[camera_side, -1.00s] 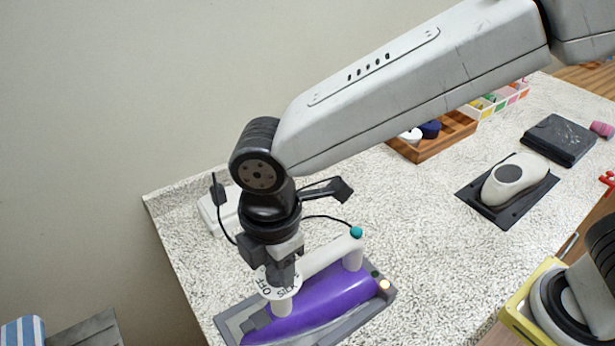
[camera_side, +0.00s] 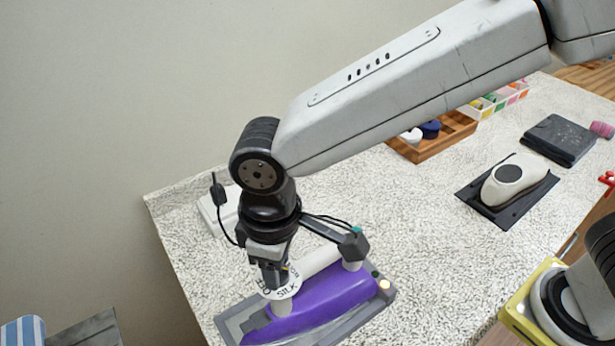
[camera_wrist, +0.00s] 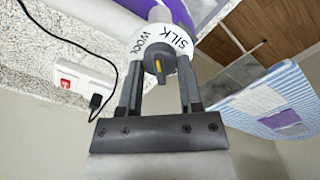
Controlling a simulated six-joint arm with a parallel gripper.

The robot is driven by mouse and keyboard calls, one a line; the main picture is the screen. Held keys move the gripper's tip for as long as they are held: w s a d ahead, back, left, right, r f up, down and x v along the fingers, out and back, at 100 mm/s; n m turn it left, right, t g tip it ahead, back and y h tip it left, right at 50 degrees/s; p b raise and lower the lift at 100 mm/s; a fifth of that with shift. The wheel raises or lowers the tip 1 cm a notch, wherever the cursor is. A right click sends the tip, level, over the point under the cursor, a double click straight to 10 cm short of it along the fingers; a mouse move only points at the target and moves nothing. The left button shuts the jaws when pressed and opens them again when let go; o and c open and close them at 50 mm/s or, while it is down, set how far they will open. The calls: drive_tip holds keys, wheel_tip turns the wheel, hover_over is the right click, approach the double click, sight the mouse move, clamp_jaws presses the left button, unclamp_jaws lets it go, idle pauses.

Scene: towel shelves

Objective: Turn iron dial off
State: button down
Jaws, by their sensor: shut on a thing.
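The purple iron (camera_side: 330,303) lies on a grey tray-like rest (camera_side: 232,328) at the counter's near left corner. Its white dial (camera_side: 287,290) carries printed words; SILK and WOOL read clearly in the wrist view (camera_wrist: 181,41). A dark knob with a yellow mark (camera_wrist: 159,66) sits at the dial's middle. My gripper (camera_side: 277,283) points down over the dial, its fingers shut on the knob. In the wrist view my two fingers (camera_wrist: 160,88) stand either side of the knob. The OFF word cannot be made out clearly now.
A white power strip with a red switch (camera_wrist: 66,84) and a black plug (camera_wrist: 96,101) lies behind the iron. A wooden tray (camera_side: 436,146), a white device on a black mat (camera_side: 512,180) and a dark box (camera_side: 559,139) stand to the right. A striped blue cloth (camera_wrist: 275,100) is off the counter.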

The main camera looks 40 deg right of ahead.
drive_tip(key=m, duration=1.3)
drive_tip(key=shift+m, duration=0.4)
drive_tip(key=m, duration=1.2)
drive_tip(key=shift+m, duration=0.3)
drive_tip(key=shift+c, duration=1.2)
unclamp_jaws()
